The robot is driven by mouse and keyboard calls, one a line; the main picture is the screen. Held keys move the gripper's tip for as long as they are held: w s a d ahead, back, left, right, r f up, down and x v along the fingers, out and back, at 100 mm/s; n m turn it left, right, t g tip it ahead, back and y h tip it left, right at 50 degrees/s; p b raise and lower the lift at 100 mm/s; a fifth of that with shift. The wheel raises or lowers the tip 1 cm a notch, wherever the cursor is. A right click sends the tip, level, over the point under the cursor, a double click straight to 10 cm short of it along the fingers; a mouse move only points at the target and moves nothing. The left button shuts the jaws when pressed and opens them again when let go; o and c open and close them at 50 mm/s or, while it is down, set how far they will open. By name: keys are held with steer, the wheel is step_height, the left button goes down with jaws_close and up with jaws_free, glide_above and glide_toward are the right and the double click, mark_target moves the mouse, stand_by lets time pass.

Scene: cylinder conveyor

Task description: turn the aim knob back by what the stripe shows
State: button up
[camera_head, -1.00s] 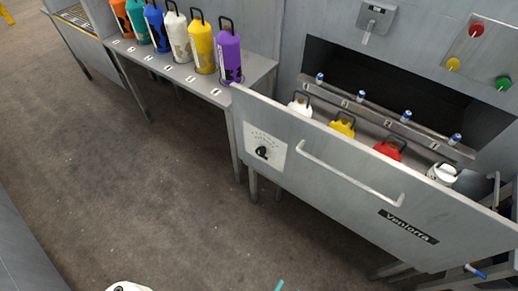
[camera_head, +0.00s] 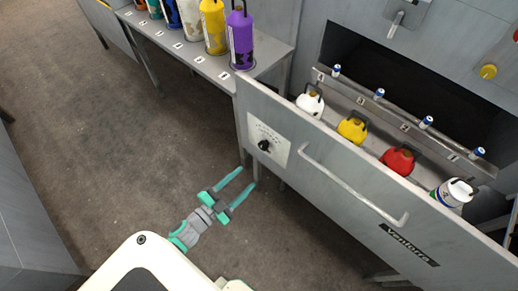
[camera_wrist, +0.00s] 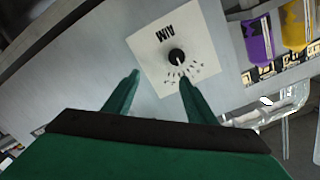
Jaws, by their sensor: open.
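The aim knob (camera_head: 264,145) is a small black dial on a white square plate (camera_head: 281,150) at the left end of the drawer front. In the wrist view the knob (camera_wrist: 176,56) sits on the plate (camera_wrist: 196,38) marked "AIM", with tick marks around it and a pale pointer line on it. My gripper (camera_head: 240,182) is open and empty, below and left of the knob in the head view. In the wrist view its two green fingers (camera_wrist: 158,84) point toward the plate, the knob beyond the right finger's tip. The stripe is not clearly told apart.
The open drawer (camera_head: 350,200) has a bar handle (camera_head: 350,183) right of the knob and holds white, yellow, red and white containers. A shelf (camera_head: 205,65) at the upper left bears several coloured cylinders, purple (camera_head: 240,40) nearest. Open floor lies left of the drawer.

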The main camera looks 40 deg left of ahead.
mark_target(261, 148)
steer(key=w+a, duration=0.1)
steer(key=w, duration=0.3)
steer(key=w+a, duration=0.1)
steer(key=w, duration=0.4)
steer(key=w+a, duration=0.1)
steer(key=w, duration=0.3)
steer(key=shift+w+r, duration=0.3)
steer(key=shift+w, duration=0.1)
